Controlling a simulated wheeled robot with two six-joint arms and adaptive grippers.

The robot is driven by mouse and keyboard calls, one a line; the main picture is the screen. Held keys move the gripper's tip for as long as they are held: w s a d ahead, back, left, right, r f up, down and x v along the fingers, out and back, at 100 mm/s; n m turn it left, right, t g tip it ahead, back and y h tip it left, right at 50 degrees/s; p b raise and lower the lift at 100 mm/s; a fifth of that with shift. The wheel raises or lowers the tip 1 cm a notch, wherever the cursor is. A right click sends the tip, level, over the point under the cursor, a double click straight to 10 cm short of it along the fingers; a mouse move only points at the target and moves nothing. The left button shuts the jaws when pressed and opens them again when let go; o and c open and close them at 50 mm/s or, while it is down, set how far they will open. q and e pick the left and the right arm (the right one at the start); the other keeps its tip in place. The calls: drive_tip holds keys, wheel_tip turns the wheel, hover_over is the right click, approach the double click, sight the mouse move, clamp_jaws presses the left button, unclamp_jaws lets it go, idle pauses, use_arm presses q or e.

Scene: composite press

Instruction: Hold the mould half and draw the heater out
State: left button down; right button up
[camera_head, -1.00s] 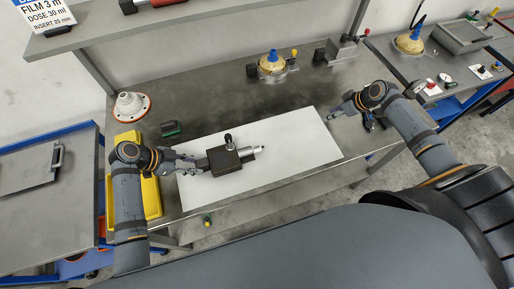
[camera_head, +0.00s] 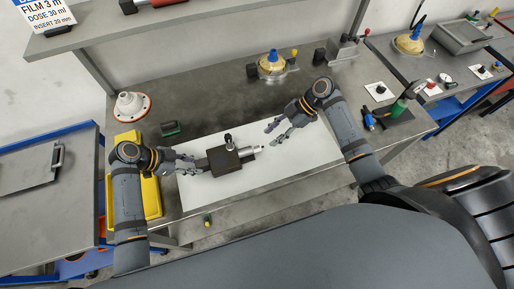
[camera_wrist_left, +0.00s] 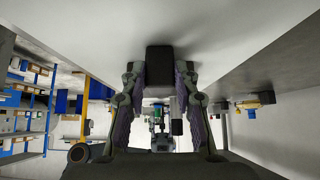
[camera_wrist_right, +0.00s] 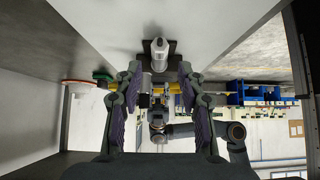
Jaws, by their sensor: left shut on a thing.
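The dark mould half (camera_head: 226,162) lies on the white sheet in the head view, with a black knob on top. The silver heater (camera_head: 248,152) sticks out of its right side. My left gripper (camera_head: 197,163) is shut on the mould half's left end; the left wrist view shows the dark block (camera_wrist_left: 160,68) between its fingers. My right gripper (camera_head: 272,128) is open and empty, up and to the right of the heater's free end. In the right wrist view the heater's end (camera_wrist_right: 158,50) points at me, beyond and between the open fingers (camera_wrist_right: 159,85). How deep the heater sits is hidden.
The white sheet (camera_head: 305,165) has free room right of the heater. A yellow bin (camera_head: 150,196) stands at the left. A white cone (camera_head: 131,106) and a green-black block (camera_head: 170,129) sit behind. A gold-domed fixture (camera_head: 272,65) stands further back.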

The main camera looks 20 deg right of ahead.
drive_tip(key=x, duration=0.7)
clamp_jaws()
